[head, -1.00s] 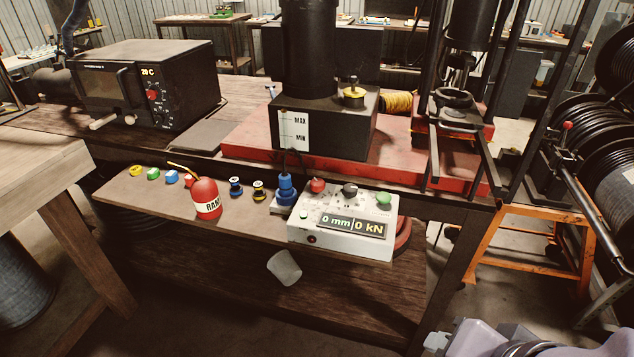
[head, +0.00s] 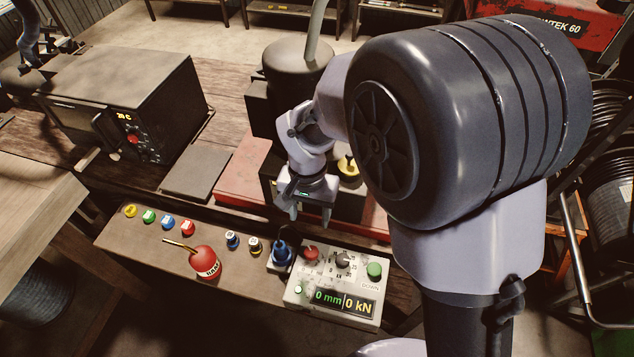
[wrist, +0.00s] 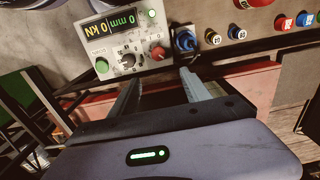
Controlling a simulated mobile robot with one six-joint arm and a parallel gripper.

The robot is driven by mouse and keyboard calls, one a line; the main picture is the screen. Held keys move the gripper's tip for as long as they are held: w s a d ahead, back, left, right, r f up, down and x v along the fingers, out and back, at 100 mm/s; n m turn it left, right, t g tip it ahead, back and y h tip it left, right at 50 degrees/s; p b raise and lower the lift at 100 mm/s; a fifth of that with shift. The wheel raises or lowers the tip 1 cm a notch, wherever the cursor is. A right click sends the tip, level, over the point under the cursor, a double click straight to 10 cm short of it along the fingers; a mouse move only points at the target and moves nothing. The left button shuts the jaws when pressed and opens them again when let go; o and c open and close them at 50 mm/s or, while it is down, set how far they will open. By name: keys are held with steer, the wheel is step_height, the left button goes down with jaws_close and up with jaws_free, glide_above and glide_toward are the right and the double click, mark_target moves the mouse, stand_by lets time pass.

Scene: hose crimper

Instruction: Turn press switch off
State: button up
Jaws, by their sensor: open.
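The white press control box (head: 352,262) stands at the right end of the brown shelf. Its display (head: 342,302) reads 0 mm and 0 kN.
Several coloured caps (head: 168,224) line the shelf's left end. The dark press reservoir (head: 290,75) stands behind my gripper.

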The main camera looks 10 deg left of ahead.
mark_target(311, 251)
steer(key=f, duration=0.5)
steer(key=f+b, duration=0.1)
steer(key=f, duration=0.4)
steer(key=f+b, duration=0.1)
steer(key=f, duration=0.4)
steer(key=shift+s+d+f, duration=0.15)
steer(key=shift+s+f, duration=0.1)
steer(key=shift+s, duration=0.15)
steer(key=shift+w+f, duration=0.1)
steer(key=shift+f, duration=0.45)
steer(key=shift+c, duration=0.3)
jaws_close()
